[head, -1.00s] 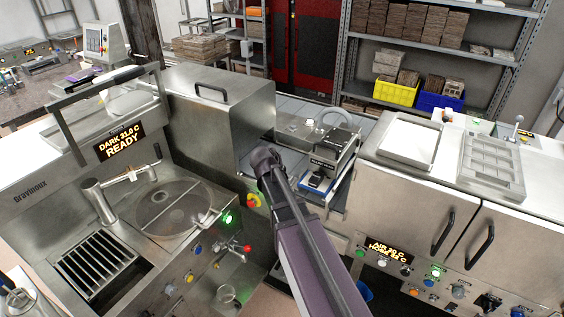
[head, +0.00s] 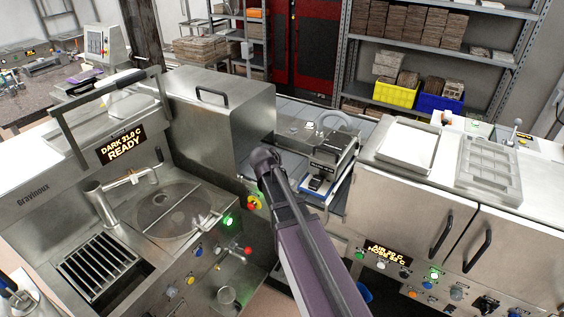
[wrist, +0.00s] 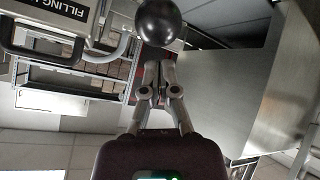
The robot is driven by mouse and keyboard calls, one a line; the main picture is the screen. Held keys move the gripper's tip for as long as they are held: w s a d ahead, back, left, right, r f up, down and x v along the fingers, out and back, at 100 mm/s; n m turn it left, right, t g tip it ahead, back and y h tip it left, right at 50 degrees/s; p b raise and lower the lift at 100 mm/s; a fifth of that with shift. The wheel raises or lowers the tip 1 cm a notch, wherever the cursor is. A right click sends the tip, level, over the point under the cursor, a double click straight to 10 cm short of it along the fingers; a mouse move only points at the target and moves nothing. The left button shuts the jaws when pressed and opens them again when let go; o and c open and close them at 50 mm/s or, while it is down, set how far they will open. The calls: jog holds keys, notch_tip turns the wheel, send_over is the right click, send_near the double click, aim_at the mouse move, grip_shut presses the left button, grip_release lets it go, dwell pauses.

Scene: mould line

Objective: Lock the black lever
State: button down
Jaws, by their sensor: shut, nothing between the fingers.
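A black ball knob (wrist: 158,20) shows at the top of the wrist view, just beyond my fingertips. I cannot tell whether it belongs to the black lever, and its shaft is not visible. My gripper (wrist: 159,68) is shut and empty, its fingertips together below the knob in the picture. I cannot tell whether they touch it. The head view shows my purple arm reaching toward the filling machine (head: 342,150); the gripper is not clearly visible there. The machine's label plate (wrist: 45,48) appears upside down in the wrist view.
A steel hooded unit (head: 240,125) stands left of the machine, beside a sink counter with a READY display (head: 122,145). A steel cabinet (head: 450,215) with black handles stands on the right. A shelf with yellow (head: 397,93) and blue (head: 440,104) bins is behind.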

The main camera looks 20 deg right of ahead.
jog(key=shift+w+r, duration=0.1)
jog(key=w+a+p+v, duration=0.1)
jog(key=p+v, duration=0.6)
jog(key=v, duration=0.2)
jog(key=shift+w+r, duration=0.2)
jog(key=shift+r, duration=0.25)
dwell(0.5)
